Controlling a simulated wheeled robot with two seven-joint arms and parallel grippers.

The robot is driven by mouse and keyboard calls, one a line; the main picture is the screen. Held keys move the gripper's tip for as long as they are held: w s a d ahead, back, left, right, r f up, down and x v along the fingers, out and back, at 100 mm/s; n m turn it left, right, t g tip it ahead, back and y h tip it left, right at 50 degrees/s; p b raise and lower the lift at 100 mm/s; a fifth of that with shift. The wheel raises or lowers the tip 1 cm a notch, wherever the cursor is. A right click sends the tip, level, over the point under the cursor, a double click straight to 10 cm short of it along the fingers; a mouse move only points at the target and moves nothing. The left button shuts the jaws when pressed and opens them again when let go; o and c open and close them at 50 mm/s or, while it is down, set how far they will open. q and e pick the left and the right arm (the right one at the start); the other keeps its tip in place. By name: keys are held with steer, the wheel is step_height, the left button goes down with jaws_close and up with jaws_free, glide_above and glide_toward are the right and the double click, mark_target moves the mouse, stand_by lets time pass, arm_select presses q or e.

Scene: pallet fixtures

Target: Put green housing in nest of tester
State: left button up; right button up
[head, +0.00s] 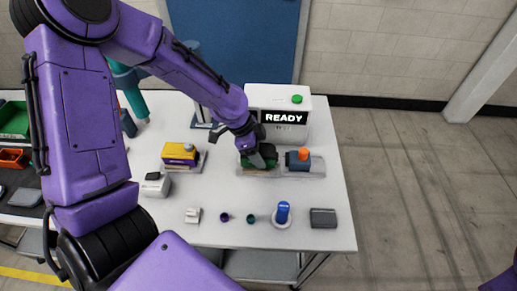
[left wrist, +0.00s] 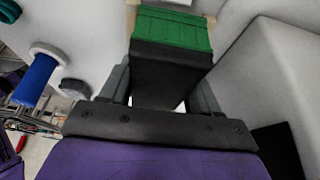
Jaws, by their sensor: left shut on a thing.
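The tester (head: 285,98) is a white box with a READY display and a green button at the back of the table. My left gripper (head: 264,157) is in front of it, pointing down and shut on the green housing (head: 248,162). In the left wrist view the housing (left wrist: 172,32) has a ribbed green end and a dark part between the two fingers (left wrist: 162,92). A pale base (head: 258,173) shows just under the housing, but the gripper hides most of it. I cannot tell whether the housing is seated. My right gripper is out of view.
A dark block with an orange knob (head: 303,155) stands close right of the gripper. A yellow housing (head: 180,152) is on a fixture to the left. Along the front are a blue-handled stamp (head: 283,213), small cups and a grey block (head: 323,218).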

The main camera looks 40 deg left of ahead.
arm_select(q)
steer(key=shift+f+b, duration=0.3)
steer(key=shift+f, duration=0.2)
stand_by(0.3)
steer(key=o, duration=1.2)
steer(key=shift+r, duration=0.1)
steer(key=v, duration=0.7)
steer(key=p+v, duration=0.2)
steer(key=v, duration=0.1)
steer(key=shift+s+r, duration=0.15)
steer(key=shift+r, duration=0.1)
steer(key=shift+a, duration=0.1)
